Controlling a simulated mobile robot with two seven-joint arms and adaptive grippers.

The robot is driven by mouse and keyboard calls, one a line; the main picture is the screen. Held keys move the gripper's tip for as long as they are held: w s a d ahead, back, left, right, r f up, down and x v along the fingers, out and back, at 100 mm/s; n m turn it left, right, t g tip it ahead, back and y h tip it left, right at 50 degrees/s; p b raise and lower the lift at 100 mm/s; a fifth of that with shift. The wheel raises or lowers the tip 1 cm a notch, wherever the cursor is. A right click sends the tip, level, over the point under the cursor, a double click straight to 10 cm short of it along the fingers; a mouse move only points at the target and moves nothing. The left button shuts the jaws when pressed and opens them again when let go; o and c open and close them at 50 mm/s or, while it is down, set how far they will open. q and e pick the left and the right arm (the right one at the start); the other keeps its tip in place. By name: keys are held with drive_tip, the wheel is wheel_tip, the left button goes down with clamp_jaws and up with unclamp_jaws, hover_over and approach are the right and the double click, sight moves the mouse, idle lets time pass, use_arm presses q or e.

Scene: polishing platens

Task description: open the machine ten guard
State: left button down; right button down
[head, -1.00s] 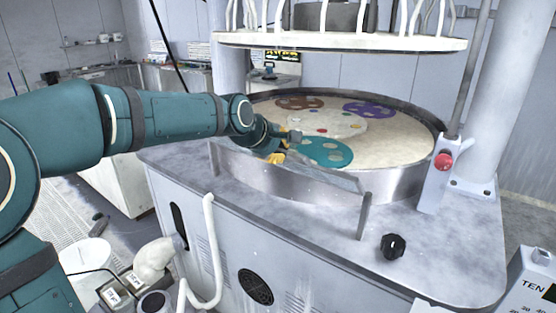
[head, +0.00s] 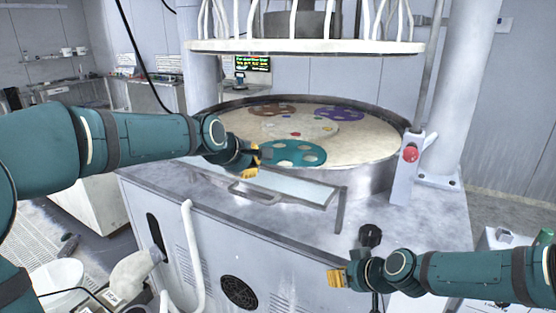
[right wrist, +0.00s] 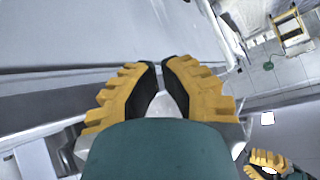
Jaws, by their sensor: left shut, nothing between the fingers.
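The guard (head: 297,185) is a clear, metal-edged panel at the front of the round polishing basin (head: 378,180). It leans outward, nearly flat, above the machine top, with a metal post (head: 341,210) at its right end. My left gripper (head: 256,165) is at the guard's upper left part, shut with nothing between its fingers; whether it touches the panel I cannot tell. My right gripper (head: 336,279) is low in front of the machine, below the black knob (head: 370,236). In the right wrist view its fingertips (right wrist: 159,64) are close together, with nothing seen between them.
A red button (head: 411,153) sits on a grey bracket at the right of the basin. A ring of white tubes (head: 305,46) hangs above. A white hose (head: 190,240) runs down the front. Colored discs (head: 296,153) lie in the basin.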

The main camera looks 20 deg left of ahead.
drive_tip(key=shift+t+y, duration=0.7)
drive_tip(key=shift+t, duration=0.1)
drive_tip(key=w+r, duration=0.2)
drive_tip(key=r, duration=0.1)
drive_tip(key=w+r, duration=0.2)
drive_tip(key=r, duration=0.1)
drive_tip(key=w+r, duration=0.3)
drive_tip(key=r, duration=0.1)
drive_tip(key=shift+a, duration=0.3)
wheel_tip(320, 180, up, 32)
drive_tip(key=f+g+y, duration=0.1)
drive_tip(key=g+y, duration=0.1)
drive_tip(key=y, duration=0.4)
drive_tip(key=a+f+n+g, duration=0.1)
drive_tip(key=a+f, duration=0.4)
drive_tip(key=s+a+f+n+g, duration=0.1)
drive_tip(key=a+f+n, duration=0.1)
drive_tip(key=a+f, duration=0.4)
drive_tip(key=a+f+n+g, duration=0.1)
drive_tip(key=a+f+n, duration=0.1)
drive_tip(key=a+f, duration=0.3)
drive_tip(key=shift+s+a+f+g, duration=0.2)
drive_tip(key=shift+s+a+g, duration=0.2)
drive_tip(key=shift+a, duration=0.35)
